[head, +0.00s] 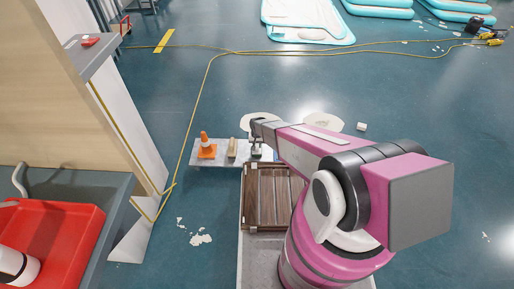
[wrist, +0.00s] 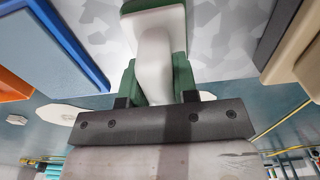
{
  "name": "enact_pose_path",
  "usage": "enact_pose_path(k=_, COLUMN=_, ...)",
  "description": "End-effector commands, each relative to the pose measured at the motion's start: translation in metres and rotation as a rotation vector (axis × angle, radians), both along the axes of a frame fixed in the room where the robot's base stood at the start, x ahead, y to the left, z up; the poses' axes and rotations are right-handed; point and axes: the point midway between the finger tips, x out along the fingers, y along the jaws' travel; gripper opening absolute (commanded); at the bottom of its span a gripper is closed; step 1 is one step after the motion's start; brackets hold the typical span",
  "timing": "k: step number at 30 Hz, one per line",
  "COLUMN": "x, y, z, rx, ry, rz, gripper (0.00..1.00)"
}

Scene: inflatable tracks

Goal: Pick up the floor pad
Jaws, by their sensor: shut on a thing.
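My gripper (wrist: 155,100) is shut on a green and white thing, seemingly the floor pad (wrist: 158,50). The pad has a pale white middle part with green on both sides, and part of it is cut off by the top edge in the wrist view. In the head view my gripper (head: 257,143) is at the pale bench (head: 222,172), with the small pad (head: 257,151) beneath it, mostly hidden by the arm. I cannot tell whether the pad touches the bench top.
An orange cone (head: 206,150) and a beige block (head: 232,148) stand left of my gripper. A blue and orange thing (wrist: 60,40) is close by in the wrist view. A brown wooden crate (head: 272,195) is nearer. White discs (head: 322,122) lie on the floor beyond.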

Motion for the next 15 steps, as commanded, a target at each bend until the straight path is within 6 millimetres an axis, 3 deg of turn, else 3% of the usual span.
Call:
enact_pose_path(k=8, x=-0.001, y=0.000, z=0.022, rx=0.000, ry=0.000, rz=0.000, gripper=0.01)
enact_pose_path(k=15, x=-0.002, y=-0.001, z=0.066, rx=0.000, ry=-0.001, rz=0.000, gripper=0.01)
